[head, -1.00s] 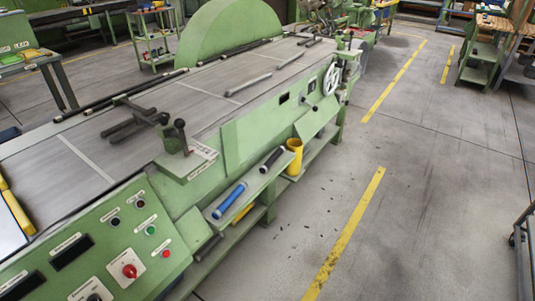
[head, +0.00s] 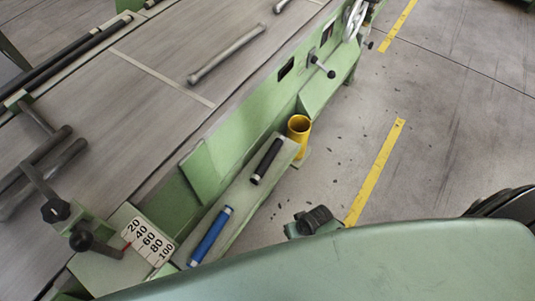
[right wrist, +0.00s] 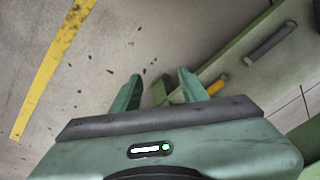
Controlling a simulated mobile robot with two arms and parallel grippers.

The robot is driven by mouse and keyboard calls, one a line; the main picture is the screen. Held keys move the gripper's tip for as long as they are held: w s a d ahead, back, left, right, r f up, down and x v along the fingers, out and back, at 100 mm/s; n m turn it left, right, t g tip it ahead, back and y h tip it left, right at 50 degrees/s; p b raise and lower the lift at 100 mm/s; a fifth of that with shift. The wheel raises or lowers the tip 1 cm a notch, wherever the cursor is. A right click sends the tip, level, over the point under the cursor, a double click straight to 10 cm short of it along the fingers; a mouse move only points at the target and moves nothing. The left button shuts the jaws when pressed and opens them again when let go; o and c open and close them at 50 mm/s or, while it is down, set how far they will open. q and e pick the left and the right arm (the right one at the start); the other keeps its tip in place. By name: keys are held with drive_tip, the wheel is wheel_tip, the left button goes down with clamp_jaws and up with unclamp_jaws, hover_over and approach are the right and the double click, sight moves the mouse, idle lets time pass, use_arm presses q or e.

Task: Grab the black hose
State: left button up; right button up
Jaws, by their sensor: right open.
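The black hose (head: 266,161) is a short dark cylinder with light ends. In the head view it lies on the narrow green side shelf (head: 240,188) of the machine, between a blue hose (head: 210,236) and a yellow cup (head: 299,128). My right gripper (right wrist: 160,80) shows in the right wrist view with its two green fingers apart and nothing between them. I cannot make out the black hose in that view. In the head view my green right arm covers the bottom, and the fingers are not clearly seen. My left gripper is not in view.
The machine bed (head: 150,60) holds a grey rod (head: 227,54) and a clamp with dark handles (head: 45,175). A black-knobbed lever (head: 320,67) sticks out of its side. A yellow floor line (head: 376,170) runs right of the machine, where the floor is open.

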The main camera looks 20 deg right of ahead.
drive_tip(key=w+a+r, duration=0.2)
drive_tip(key=w+r, duration=0.3)
drive_tip(key=r, duration=0.3)
wheel_tip(320, 180, up, 15)
drive_tip(key=m+g+y, duration=0.1)
drive_tip(key=m+g, duration=0.1)
drive_tip(key=m, duration=0.7)
hover_over(269, 155)
drive_tip(key=d, duration=0.2)
drive_tip(key=shift+s+f, duration=0.1)
drive_tip(key=shift+s, duration=0.1)
drive_tip(key=shift+f, duration=0.3)
drive_tip(key=f, duration=0.2)
drive_tip(key=a+f, duration=0.1)
drive_tip(key=f, duration=0.3)
drive_tip(key=shift+w+a+f, duration=0.1)
drive_tip(key=shift+a+f, duration=0.25)
drive_tip(key=shift+a, duration=0.05)
clamp_jaws()
